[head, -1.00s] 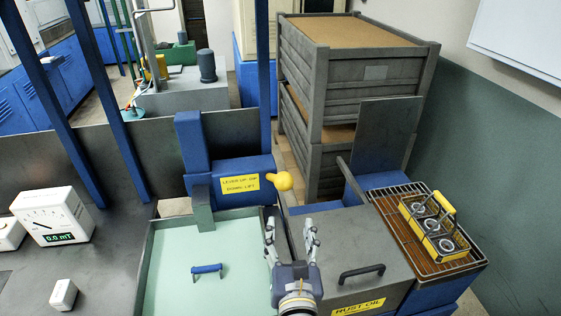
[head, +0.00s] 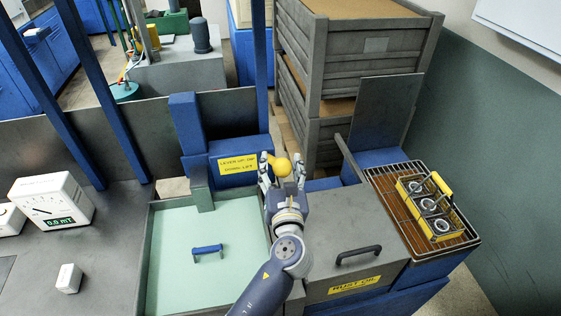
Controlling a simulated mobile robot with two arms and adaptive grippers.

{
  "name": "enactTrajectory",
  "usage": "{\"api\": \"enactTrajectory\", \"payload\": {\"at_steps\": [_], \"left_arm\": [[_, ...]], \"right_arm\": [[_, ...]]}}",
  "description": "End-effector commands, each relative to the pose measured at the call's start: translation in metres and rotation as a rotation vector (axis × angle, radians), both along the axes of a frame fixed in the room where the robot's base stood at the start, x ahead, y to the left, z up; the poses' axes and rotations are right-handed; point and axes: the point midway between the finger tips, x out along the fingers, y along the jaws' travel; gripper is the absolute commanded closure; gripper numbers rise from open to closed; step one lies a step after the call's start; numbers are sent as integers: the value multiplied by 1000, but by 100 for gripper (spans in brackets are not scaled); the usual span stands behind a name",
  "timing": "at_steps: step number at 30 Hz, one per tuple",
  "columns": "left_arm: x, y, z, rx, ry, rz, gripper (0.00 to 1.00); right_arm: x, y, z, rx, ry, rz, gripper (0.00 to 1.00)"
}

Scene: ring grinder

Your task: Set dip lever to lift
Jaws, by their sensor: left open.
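The dip lever's yellow knob (head: 281,167) shows at the right end of the blue housing, beside a yellow label (head: 237,164) about lever up and down. The lever's rod is mostly hidden. My left gripper (head: 282,170) is open, its fingers pointing away from me. Its two fingertips stand on either side of the knob in the picture; whether they touch it I cannot tell. My right gripper is not in view.
A grey rust oil lid (head: 345,232) is to the right. A yellow basket (head: 425,205) holds rings on a wire rack. Stacked grey crates (head: 365,60) stand behind.

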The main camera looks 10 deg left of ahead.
Motion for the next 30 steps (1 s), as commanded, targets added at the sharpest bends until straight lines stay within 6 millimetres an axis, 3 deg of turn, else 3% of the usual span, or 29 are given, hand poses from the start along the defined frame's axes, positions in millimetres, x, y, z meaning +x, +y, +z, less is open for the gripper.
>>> {"api": "enactTrajectory", "payload": {"at_steps": [4, 10, 15, 18, 30], "left_arm": [[4, 1, -1, -1, 2, 0, 44], [4, 1, -1, -1, 1, 0, 44], [4, 1, -1, -1, 1, 0, 82], [4, 1, -1, -1, 1, 0, 100], [3, 1, -1, -1, 0, 0, 100]], "right_arm": [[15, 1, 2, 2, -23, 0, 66], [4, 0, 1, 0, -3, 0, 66], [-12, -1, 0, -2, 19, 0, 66], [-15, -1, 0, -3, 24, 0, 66], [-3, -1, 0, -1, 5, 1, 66]]}}
